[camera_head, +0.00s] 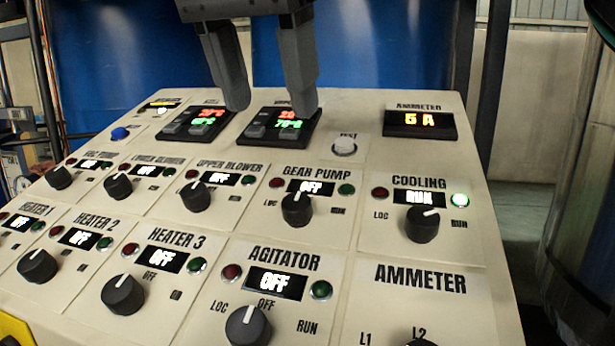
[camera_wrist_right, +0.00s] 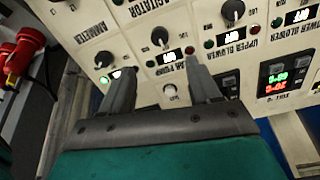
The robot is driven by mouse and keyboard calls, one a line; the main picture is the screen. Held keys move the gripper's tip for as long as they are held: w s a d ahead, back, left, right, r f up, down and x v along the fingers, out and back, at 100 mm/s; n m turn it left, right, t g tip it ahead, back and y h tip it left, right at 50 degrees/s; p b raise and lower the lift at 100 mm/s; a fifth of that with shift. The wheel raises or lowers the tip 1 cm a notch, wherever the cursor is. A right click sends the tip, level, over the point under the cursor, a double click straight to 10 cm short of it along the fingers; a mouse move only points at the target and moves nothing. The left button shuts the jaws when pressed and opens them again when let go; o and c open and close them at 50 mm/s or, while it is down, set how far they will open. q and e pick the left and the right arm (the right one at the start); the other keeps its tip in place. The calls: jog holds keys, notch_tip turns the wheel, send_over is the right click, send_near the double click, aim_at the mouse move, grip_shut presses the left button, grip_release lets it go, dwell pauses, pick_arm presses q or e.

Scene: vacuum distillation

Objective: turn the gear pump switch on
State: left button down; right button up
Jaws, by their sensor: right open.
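The gear pump switch (camera_head: 297,208) is a black rotary knob on the sloped cream panel (camera_head: 340,260), below the GEAR PUMP label. Its display (camera_head: 311,188) reads OFF, with a dark red lamp (camera_head: 277,182) and a dark green lamp (camera_head: 346,189) beside it. My right gripper (camera_head: 275,105) is open and empty above the panel's upper part, its fingers over the two digital readouts. In the right wrist view the gripper (camera_wrist_right: 160,80) points at the panel, and the gear pump knob (camera_wrist_right: 160,36) lies beyond the fingertips, apart from them. My left gripper is not visible.
The cooling knob (camera_head: 422,225) stands to the right, its display reading RUN with a lit green lamp. The agitator knob (camera_head: 248,325) and upper blower knob (camera_head: 195,196) are close by. A white test button (camera_head: 344,147) sits above the gear pump label. Red plugs (camera_wrist_right: 22,52) show beside the panel.

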aim_at(295, 202)
jog(key=b+x, duration=0.2)
jog(key=x, duration=0.9)
jog(key=shift+w+f, duration=0.1)
jog(key=shift+f, duration=0.1)
jog(key=shift+w+d+f, duration=0.15)
jog(key=shift+w+f, duration=0.1)
jog(key=shift+f, duration=0.3)
jog(key=shift+c, duration=0.3)
jog(key=shift+c, duration=0.6)
jog(key=c, duration=0.9)
jog(key=shift+o, duration=0.2)
